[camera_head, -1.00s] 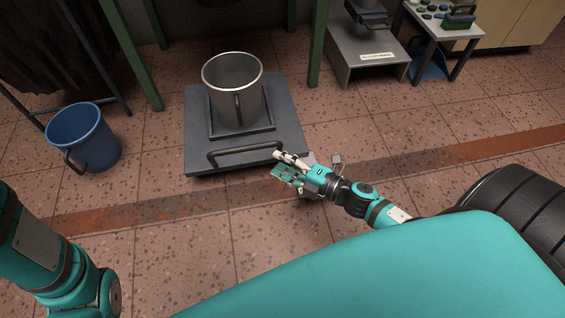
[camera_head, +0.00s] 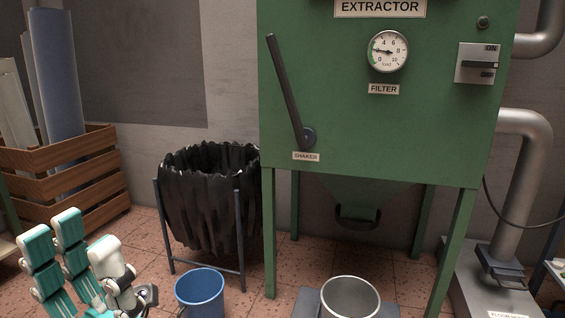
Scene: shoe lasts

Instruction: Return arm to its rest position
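My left gripper (camera_head: 84,250) is at the bottom left of the head view. Its teal and white fingers point up and stand apart, with nothing seen between them. It is in front of the wooden crate and to the left of the blue bucket. My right arm and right gripper are out of view.
A blue bucket (camera_head: 200,290) and a steel pot (camera_head: 350,297) on a grey platform (camera_head: 308,303) stand at the bottom. Behind are a black waste bag (camera_head: 212,205) on a stand, a slatted wooden crate (camera_head: 95,190) with rolls, and the green extractor (camera_head: 350,120) on legs.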

